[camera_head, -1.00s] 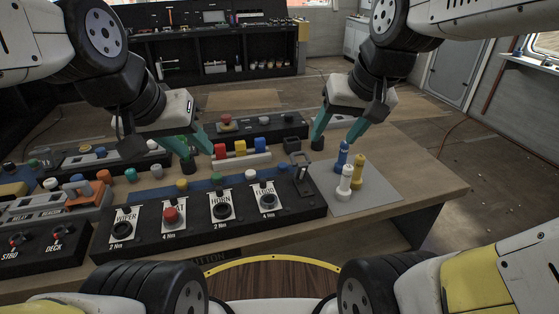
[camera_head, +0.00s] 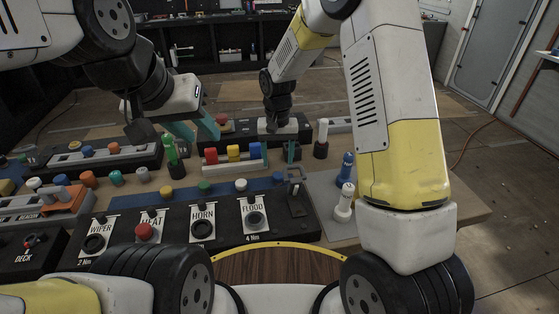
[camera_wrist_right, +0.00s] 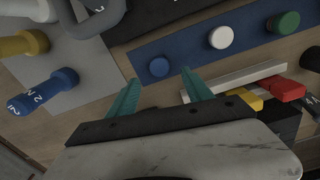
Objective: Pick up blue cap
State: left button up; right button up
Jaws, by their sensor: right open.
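The small round blue cap (camera_head: 278,177) sits on the blue strip behind the switch panel, at the right end of a row with white, green and yellow caps. In the right wrist view the blue cap (camera_wrist_right: 159,67) lies just beyond and between the fingertips of my right gripper (camera_wrist_right: 160,78), touching neither. My right gripper (camera_head: 281,158) is open and empty, over the bench just behind the cap in the head view; its far finger is hard to see. My left gripper (camera_head: 194,138) has its teal fingers apart near the green bottle-shaped tool, with nothing visible between them.
A white rack (camera_head: 235,163) with red, yellow and blue blocks stands left of my right gripper. Blue (camera_head: 346,168) and white (camera_head: 344,203) tools stand on the grey mat (camera_head: 325,190). The switch panel (camera_head: 180,247) lies in front. My right arm hides part of the mat.

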aim_at(278, 175)
jog(key=f, duration=0.7)
jog(key=shift+s, duration=0.2)
grip_shut()
notch_tip(278, 175, up, 10)
dwell(0.5)
